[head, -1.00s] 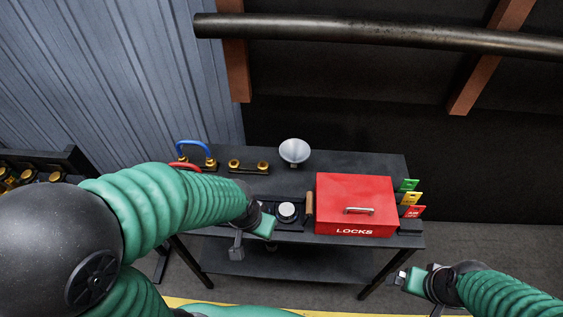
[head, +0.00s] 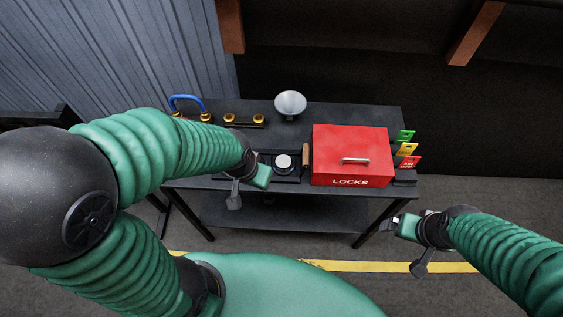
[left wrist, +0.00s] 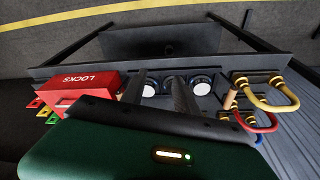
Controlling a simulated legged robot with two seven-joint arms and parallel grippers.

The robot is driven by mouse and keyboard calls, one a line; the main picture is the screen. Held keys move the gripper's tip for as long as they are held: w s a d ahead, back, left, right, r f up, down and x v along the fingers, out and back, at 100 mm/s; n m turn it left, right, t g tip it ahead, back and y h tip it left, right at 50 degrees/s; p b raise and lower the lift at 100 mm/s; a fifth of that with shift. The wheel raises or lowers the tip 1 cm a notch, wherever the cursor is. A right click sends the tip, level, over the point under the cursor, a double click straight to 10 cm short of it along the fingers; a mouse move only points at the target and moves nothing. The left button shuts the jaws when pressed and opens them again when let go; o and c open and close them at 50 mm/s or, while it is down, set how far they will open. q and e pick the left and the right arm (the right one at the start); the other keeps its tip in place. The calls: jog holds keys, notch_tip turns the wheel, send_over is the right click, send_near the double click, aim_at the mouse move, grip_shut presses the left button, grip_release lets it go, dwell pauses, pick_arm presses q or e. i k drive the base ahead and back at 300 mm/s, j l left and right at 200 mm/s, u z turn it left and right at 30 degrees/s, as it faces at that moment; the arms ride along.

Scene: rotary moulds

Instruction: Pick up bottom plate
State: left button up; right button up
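A dark plate (head: 287,176) with a pale round disc (head: 284,161) and a wooden handle (head: 306,155) lies on the bench, left of the red box. I take it as the bottom plate. In the left wrist view two pale discs (left wrist: 203,85) show, with tan handles (left wrist: 230,98) at both ends. My left gripper (head: 268,176) is just in front and left of the disc and hides part of the plate.
A red LOCKS box (head: 350,142) stands right of the plate, with coloured tags (head: 405,149) beyond it. A grey funnel (head: 290,103), a brass-ended part (head: 244,120) and a blue handle (head: 187,100) stand at the back. Bare bench top (head: 345,113) shows behind the box.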

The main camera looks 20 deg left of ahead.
aim_at(283, 164)
jog(key=j+z, duration=0.4)
jog(key=j, duration=0.15)
jog(key=j+z, duration=0.35)
jog(key=j, duration=0.25)
jog(key=k+j+z, duration=0.1)
jog(key=j+z, duration=0.3)
jog(key=j, duration=0.15)
